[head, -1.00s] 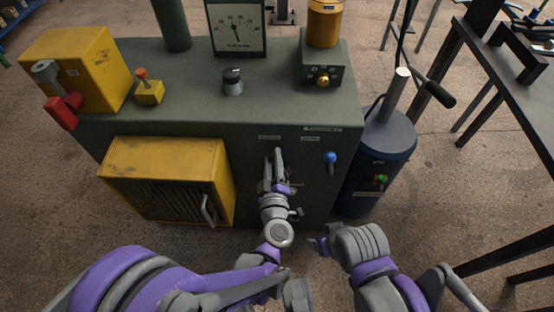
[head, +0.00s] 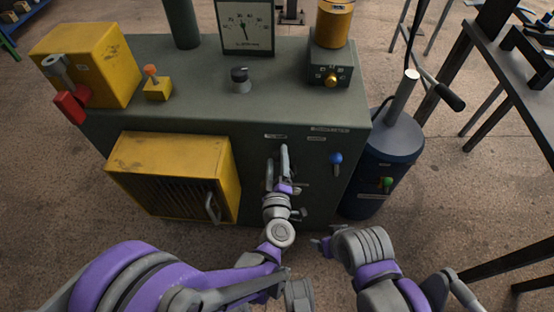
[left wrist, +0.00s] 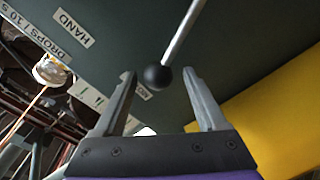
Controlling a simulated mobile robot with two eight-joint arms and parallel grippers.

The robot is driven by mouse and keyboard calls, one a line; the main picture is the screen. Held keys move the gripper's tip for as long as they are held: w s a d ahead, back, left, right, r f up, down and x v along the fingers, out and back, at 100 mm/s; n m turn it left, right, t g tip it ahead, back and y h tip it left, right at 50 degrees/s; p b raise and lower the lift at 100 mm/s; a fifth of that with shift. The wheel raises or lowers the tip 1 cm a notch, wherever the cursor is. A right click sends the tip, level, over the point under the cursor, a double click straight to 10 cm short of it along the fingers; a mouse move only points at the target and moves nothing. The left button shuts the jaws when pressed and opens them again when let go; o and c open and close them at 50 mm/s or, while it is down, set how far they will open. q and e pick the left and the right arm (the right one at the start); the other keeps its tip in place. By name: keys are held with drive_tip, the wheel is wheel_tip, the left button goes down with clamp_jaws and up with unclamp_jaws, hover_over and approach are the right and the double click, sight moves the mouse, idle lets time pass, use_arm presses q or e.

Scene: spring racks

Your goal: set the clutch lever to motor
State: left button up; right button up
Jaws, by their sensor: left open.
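The clutch lever shows in the left wrist view as a thin metal rod with a black ball knob (left wrist: 157,77). The knob lies between the fingertips of my left gripper (left wrist: 172,82), which is open, with a finger on each side. A white HAND label (left wrist: 73,28) is on the green panel to the left of the rod. In the head view my left gripper (head: 283,172) is at the front face of the green machine (head: 280,110) and hides most of the lever. My right gripper (head: 319,242) is in front of the machine, away from the lever; its jaws are too small to judge.
A blue-knobbed control (head: 335,159) sits right of my left gripper. A yellow grille box (head: 165,165) with a handle juts out on the left. A dark blue canister (head: 385,165) stands at the machine's right side. A dark table frame (head: 500,90) is further right.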

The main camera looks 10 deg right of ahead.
use_arm(q)
drive_tip(key=f+v, duration=0.1)
drive_tip(key=v, duration=0.9)
drive_tip(key=shift+s+r+p, duration=0.45)
drive_tip(key=shift+r, duration=0.05)
drive_tip(key=shift+a, duration=0.1)
